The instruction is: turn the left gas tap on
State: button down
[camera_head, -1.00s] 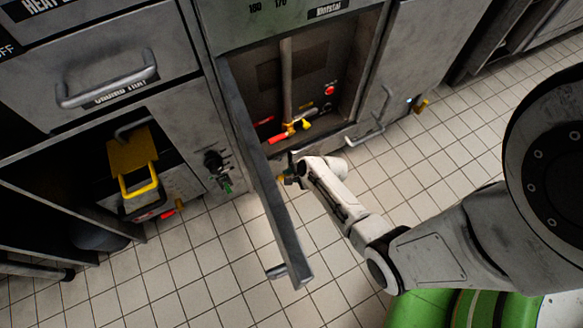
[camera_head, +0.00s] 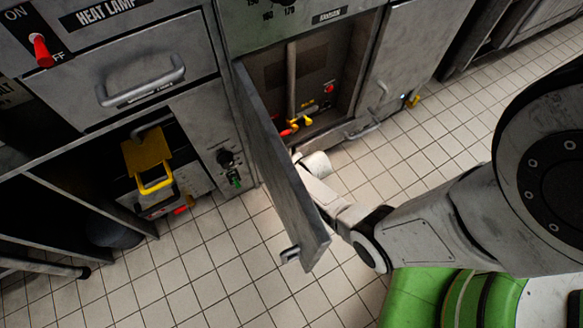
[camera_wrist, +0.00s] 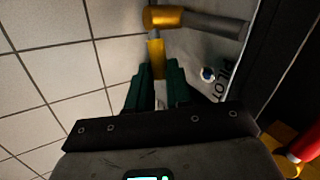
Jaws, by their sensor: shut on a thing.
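In the wrist view, my gripper (camera_wrist: 155,88) has its dark green fingers shut on the upright stem of a yellow fitting (camera_wrist: 155,48). A grey bar with a yellow end piece (camera_wrist: 163,18) runs to the right from its top. A panel marked PILOT with a small round button (camera_wrist: 208,74) lies just right of the fingers. A red and yellow tap (camera_wrist: 291,158) shows at the lower right, apart from the gripper. In the head view, red and yellow taps (camera_head: 293,126) sit low inside the open cabinet. The open door hides my gripper and the held fitting there.
The grey cabinet door (camera_head: 275,160) stands open close beside my arm. A bar handle (camera_head: 363,131) sticks out right of the cabinet opening. A yellow basket-like thing (camera_head: 148,158) sits in the left recess. The tiled floor (camera_head: 190,270) is clear in front.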

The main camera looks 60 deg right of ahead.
jog(key=shift+s, duration=0.1)
jog(key=c, duration=1)
grip_release()
jog(key=shift+r, duration=0.1)
jog(key=shift+c, duration=0.2)
jog(key=p+v, duration=0.6)
jog(key=v, duration=0.4)
jog(key=shift+a+r+p, duration=0.2)
jog(key=shift+r+p, duration=0.15)
jog(key=shift+s, duration=0.1)
